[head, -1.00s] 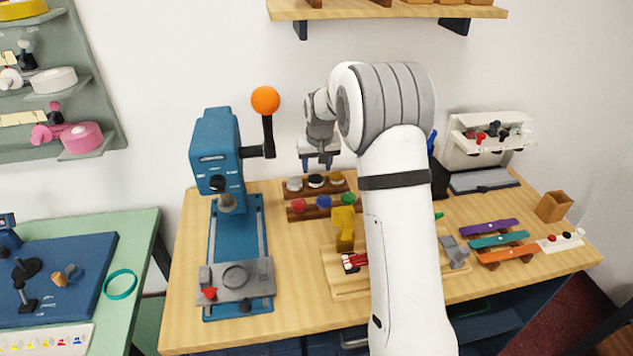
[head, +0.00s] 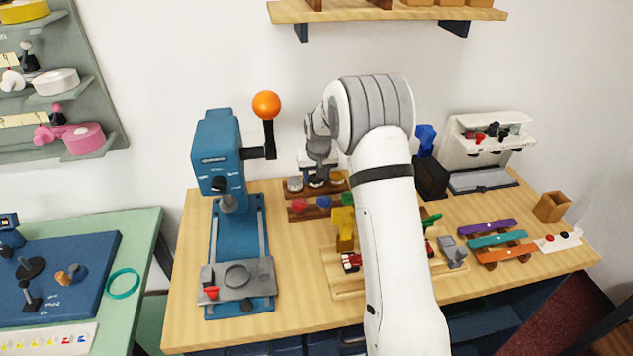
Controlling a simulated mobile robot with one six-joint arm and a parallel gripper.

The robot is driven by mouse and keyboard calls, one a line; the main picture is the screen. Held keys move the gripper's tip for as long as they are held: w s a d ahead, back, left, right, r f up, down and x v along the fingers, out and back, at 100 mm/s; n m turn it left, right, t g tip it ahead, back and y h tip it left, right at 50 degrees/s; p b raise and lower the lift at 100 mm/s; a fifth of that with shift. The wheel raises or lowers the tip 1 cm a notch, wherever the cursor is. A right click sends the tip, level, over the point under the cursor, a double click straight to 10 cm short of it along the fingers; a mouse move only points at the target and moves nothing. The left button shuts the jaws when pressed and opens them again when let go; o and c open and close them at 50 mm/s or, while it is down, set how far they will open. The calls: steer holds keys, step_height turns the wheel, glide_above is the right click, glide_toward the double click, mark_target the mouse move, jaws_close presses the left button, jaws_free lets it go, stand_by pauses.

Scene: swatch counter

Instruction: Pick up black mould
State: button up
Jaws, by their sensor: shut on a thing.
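The black mould (head: 316,184) sits in the middle of the back wooden rack, between a grey-white mould (head: 294,184) and a yellow mould (head: 337,178). My gripper (head: 317,178) has come down over the rack from above and is shut on the black mould. The mould still appears to be at rack level. The fingers cover part of it, so the exact contact is small and hard to see.
In front is a rack with red (head: 298,206), blue (head: 324,202) and green moulds. A blue press (head: 217,160) with an orange-knobbed lever (head: 266,105) stands close on the left. My arm hides part of the counter.

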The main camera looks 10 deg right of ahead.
steer(key=shift+c, duration=1)
steer(key=shift+r, duration=0.15)
steer(key=shift+r, duration=0.65)
steer(key=shift+d+r+b, duration=0.25)
steer(key=shift+r+b, duration=0.3)
steer(key=shift+r, duration=0.5)
steer(key=d+b, duration=0.2)
steer(key=d, duration=1.5)
steer(key=shift+d, duration=0.3)
